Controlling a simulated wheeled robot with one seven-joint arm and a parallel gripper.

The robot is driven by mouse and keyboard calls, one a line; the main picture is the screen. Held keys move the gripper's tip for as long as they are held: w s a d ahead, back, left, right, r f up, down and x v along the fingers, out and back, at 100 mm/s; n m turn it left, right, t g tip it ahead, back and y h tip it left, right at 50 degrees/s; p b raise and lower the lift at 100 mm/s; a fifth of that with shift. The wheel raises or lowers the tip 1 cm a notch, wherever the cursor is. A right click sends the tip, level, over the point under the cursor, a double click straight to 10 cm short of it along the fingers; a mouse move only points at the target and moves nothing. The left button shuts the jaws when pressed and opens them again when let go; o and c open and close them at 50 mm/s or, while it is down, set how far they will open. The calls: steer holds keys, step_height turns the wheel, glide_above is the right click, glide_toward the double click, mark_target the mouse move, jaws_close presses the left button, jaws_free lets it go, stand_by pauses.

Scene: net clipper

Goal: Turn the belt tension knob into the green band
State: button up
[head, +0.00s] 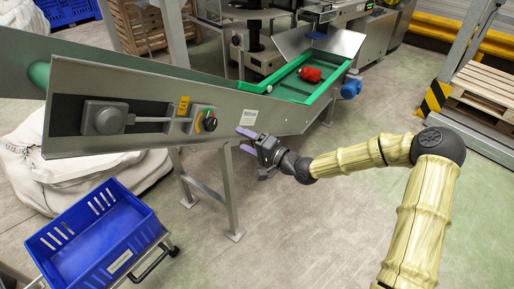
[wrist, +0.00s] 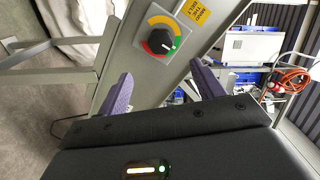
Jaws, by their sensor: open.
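The belt tension knob (head: 210,123) is a round black knob on a pale plate on the side panel of the conveyor. In the wrist view the knob (wrist: 160,42) has a coloured arc around it: yellow above, red at lower left, green at the right. A small pale mark shows on its right side, near the green; its exact setting is hard to tell. My gripper (head: 245,141) is open and empty, to the right of the knob and apart from it. In the wrist view its purple fingers (wrist: 160,78) stand below the knob, one on each side.
A grey box with a lever (head: 104,117) sits left of the knob. The conveyor (head: 290,85) has a green belt with a red object (head: 310,74) on it. A blue crate (head: 95,240) stands at lower left. The floor below my arm is clear.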

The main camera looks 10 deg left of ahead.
steer(key=v, duration=0.3)
steer(key=shift+s+d, duration=0.2)
steer(key=shift+d, duration=0.2)
steer(key=s+d+f+n+g+h+p, duration=0.4)
steer(key=s+d+h, duration=0.3)
steer(key=d+h, duration=0.45)
steer(key=s+d+r+g+h+p, duration=0.1)
steer(key=s+d+r+h+p, duration=0.3)
steer(key=s+d+r, duration=0.8)
steer(key=shift+s+m+g+p, duration=0.35)
steer(key=shift+s+m+g, duration=0.05)
steer(key=shift+s, duration=0.85)
